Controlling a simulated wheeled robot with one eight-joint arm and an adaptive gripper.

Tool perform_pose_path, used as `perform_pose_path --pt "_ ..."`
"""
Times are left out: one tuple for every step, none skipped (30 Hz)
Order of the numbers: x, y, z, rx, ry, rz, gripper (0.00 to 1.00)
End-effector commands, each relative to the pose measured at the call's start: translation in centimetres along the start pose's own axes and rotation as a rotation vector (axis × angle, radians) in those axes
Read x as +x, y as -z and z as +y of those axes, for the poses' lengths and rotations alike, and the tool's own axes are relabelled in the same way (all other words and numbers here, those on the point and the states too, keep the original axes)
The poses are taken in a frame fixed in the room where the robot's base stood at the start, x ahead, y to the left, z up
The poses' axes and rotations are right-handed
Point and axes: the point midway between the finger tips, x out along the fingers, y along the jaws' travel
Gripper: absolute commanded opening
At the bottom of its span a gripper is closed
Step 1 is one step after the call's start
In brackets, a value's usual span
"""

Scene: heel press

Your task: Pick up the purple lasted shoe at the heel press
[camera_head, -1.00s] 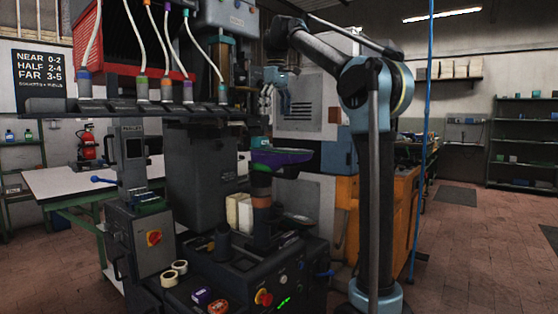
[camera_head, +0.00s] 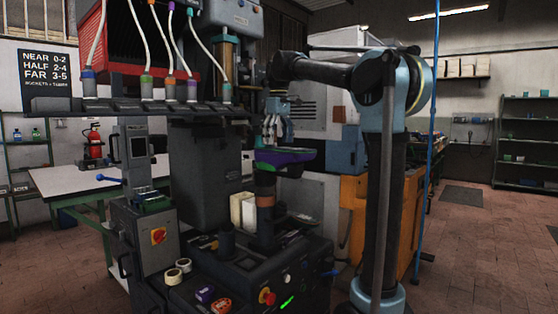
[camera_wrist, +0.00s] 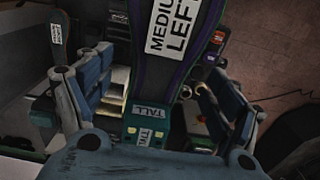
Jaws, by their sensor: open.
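The purple lasted shoe (camera_head: 288,157) rests on top of the post (camera_head: 264,195) at the heel press, with a green part along its rim. My gripper (camera_head: 273,141) is open and points down just above the shoe's left end in the head view. In the wrist view the shoe (camera_wrist: 178,60) is dark with purple edges and carries labels reading "MEDIUM LEFT" and "TALL". The open fingers (camera_wrist: 150,80) stand on either side of it there, with visible gaps. Whether the fingertips reach below the shoe's top is hard to tell.
The press column (camera_head: 203,150) stands close left of the shoe, with a rack of hoses (camera_head: 135,104) above left. A control panel (camera_head: 270,285) with a red knob lies below. Another labelled shoe-like item (camera_wrist: 50,40) is at the wrist view's left.

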Motion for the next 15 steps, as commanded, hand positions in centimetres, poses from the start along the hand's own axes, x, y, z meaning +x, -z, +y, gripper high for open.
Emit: perform_pose_path --pt "0.3 0.0 0.0 0.0 0.0 0.0 0.84" --pt "0.4 0.0 0.0 0.0 0.0 0.0 0.84" --pt "0.6 0.0 0.0 0.0 0.0 0.0 0.84" --pt "0.7 0.0 0.0 0.0 0.0 0.0 0.84" --pt "0.9 0.0 0.0 0.0 0.0 0.0 0.84" --pt "1.2 0.0 0.0 0.0 0.0 0.0 0.84" --pt "1.6 -0.1 0.0 0.0 0.0 0.0 0.84" --pt "1.9 -0.1 0.0 0.0 0.0 0.0 0.84" --pt "2.5 -0.1 0.0 0.0 0.0 0.0 0.84" --pt "3.0 -0.1 0.0 0.0 0.0 0.0 0.84" --pt "3.4 -0.2 0.0 0.0 0.0 0.0 0.84" --pt "3.9 -0.2 0.0 0.0 0.0 0.0 0.84" --pt "4.3 -0.2 0.0 0.0 0.0 0.0 0.84" --pt "4.6 -0.2 0.0 0.0 0.0 0.0 0.84" --pt "5.0 -0.2 0.0 0.0 0.0 0.0 0.84"
